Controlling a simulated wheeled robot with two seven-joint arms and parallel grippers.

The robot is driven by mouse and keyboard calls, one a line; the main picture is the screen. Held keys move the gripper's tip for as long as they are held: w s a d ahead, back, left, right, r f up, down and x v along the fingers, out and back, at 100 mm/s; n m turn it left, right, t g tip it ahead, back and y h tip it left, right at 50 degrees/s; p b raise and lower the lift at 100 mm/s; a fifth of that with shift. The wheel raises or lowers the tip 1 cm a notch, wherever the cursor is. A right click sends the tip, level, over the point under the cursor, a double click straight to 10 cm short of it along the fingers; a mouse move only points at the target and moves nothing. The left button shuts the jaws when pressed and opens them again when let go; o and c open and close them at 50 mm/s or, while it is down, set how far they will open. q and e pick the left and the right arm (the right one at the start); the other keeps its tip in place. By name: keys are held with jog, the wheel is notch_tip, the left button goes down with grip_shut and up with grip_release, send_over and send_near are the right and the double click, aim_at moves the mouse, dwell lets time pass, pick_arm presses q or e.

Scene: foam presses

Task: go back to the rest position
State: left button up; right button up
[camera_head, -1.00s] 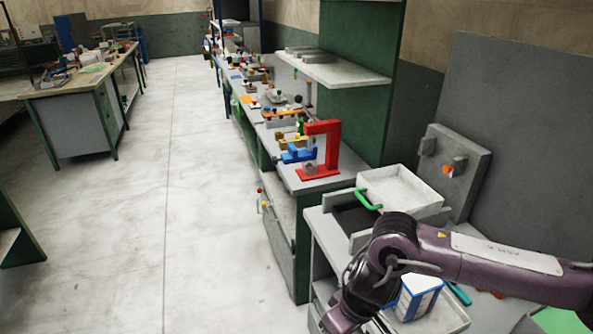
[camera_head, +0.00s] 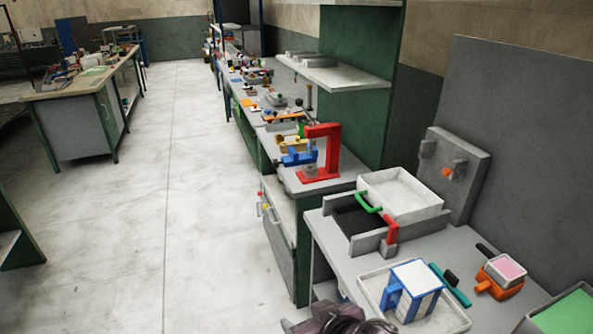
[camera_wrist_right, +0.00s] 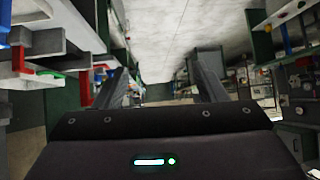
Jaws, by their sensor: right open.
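My right arm (camera_head: 338,322) shows only as a dark purple part at the bottom edge of the head view; its fingers are out of that frame. In the right wrist view my right gripper (camera_wrist_right: 160,85) has its two dark fingers wide apart, with nothing between them but the floor and room beyond. My left gripper is not in view.
At the right stands a grey table (camera_head: 345,262) with a white tray holding a blue and white block (camera_head: 413,285), an orange holder (camera_head: 499,278), and a press with a white box (camera_head: 400,194). A red clamp (camera_head: 324,155) stands beyond. Floor at left (camera_head: 125,220) is clear.

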jog(key=s+d+f+m+g+h, duration=0.25)
jog(key=s+d+f, duration=0.3)
jog(key=d, duration=0.35)
jog(key=s+d+f+m+g+h, duration=0.1)
jog(key=s+d+f+g+h, duration=0.15)
jog(key=s+d+f, duration=0.45)
notch_tip(320, 180, down, 30)
jog(key=d+g+b, duration=0.1)
jog(key=g+b, duration=0.1)
jog(key=b, duration=0.1)
jog(key=s+d+f+b, duration=0.1)
jog(key=s+d+f, duration=0.1)
jog(key=s+f, duration=0.8)
jog(key=s+d+f+b, duration=0.1)
jog(key=s+f, duration=0.9)
jog(key=shift+s+d+f+n+g+b, duration=0.25)
jog(key=shift+d+f+n+g+b, duration=0.1)
jog(key=shift+f+n+g, duration=0.1)
